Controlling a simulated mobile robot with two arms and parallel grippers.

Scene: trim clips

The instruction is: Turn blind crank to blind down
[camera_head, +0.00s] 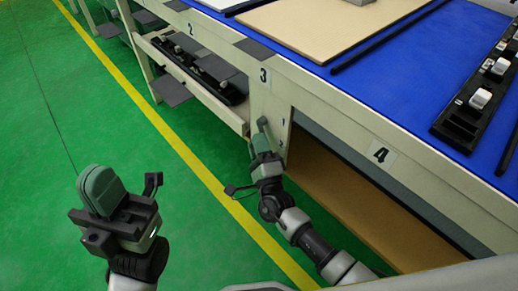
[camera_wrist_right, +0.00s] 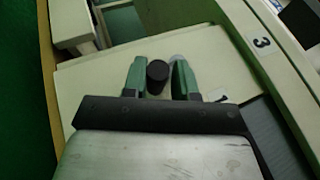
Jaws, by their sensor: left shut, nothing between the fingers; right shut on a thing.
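My right gripper (camera_head: 263,124) is at the cream bench post below label 3. In the right wrist view its two green fingers (camera_wrist_right: 158,63) are shut on a round black knob (camera_wrist_right: 157,75), which appears to be the crank's handle. The rest of the crank is hidden or not clear. In the head view the fingers hide the knob. My left gripper (camera_head: 98,188) is shut and empty above the green floor.
The bench has a blue top (camera_head: 400,70) with a tan board (camera_head: 315,35) and a black rail with metal clips (camera_head: 480,97). An open shelf with black parts (camera_head: 205,70) juts out under label 2. The floor (camera_head: 60,120) at left is clear.

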